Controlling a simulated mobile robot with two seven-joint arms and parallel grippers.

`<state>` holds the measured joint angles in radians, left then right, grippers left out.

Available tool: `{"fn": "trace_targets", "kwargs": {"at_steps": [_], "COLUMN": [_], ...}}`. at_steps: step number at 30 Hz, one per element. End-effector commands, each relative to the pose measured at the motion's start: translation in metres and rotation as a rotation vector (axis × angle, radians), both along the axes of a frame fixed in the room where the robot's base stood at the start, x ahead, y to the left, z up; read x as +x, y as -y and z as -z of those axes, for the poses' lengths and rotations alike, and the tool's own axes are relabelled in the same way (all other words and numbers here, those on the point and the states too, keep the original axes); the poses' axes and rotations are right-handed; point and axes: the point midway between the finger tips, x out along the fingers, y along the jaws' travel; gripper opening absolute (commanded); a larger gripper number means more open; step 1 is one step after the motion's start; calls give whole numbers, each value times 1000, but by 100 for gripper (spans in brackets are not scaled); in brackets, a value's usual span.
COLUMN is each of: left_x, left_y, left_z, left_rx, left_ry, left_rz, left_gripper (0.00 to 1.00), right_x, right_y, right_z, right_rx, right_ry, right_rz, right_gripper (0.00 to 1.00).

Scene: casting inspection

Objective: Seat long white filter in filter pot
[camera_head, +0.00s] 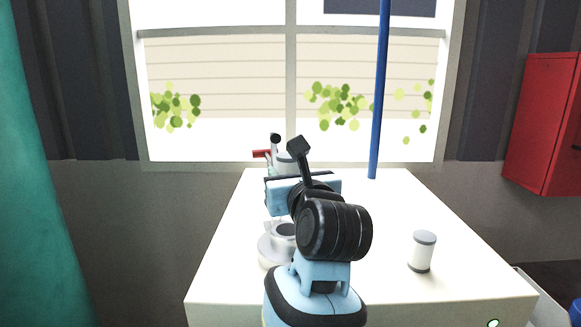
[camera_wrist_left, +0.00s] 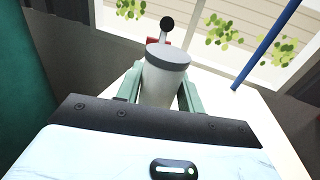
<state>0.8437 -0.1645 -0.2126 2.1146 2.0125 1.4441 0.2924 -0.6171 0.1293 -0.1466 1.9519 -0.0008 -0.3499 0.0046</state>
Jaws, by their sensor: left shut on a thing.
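My left gripper (camera_wrist_left: 158,92) is shut on a long white filter (camera_wrist_left: 163,84), a pale cylinder with a dark grey cap. Its two green fingers stand on either side of it. In the head view the left gripper (camera_head: 287,176) is over the far part of the table, and the filter's top (camera_head: 286,157) shows just beyond it. The filter's lower end is hidden. I cannot tell which thing is the filter pot, or whether the filter touches anything below. My right gripper is not in view.
A shorter white cylinder with grey ends (camera_head: 422,253) stands on the white table (camera_head: 390,205) at right. A round white piece with a dark top (camera_head: 270,248) is partly behind my arm. A blue pole (camera_head: 379,100) rises behind.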

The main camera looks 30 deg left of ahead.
Motion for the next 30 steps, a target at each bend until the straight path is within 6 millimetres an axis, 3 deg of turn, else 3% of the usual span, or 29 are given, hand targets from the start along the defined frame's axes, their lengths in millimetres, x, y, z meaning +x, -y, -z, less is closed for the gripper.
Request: {"fn": "trace_targets", "kwargs": {"at_steps": [12, 30], "left_x": [1, 0], "left_y": [0, 0], "left_z": [36, 38], "left_rx": [0, -1], "left_ry": [-4, 1], "left_rz": [0, 0], "left_gripper": [15, 15], "right_x": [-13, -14], "right_y": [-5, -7], "right_z": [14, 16], "right_rx": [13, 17], "right_ry": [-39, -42], "right_rz": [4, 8], "right_gripper": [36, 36]}}
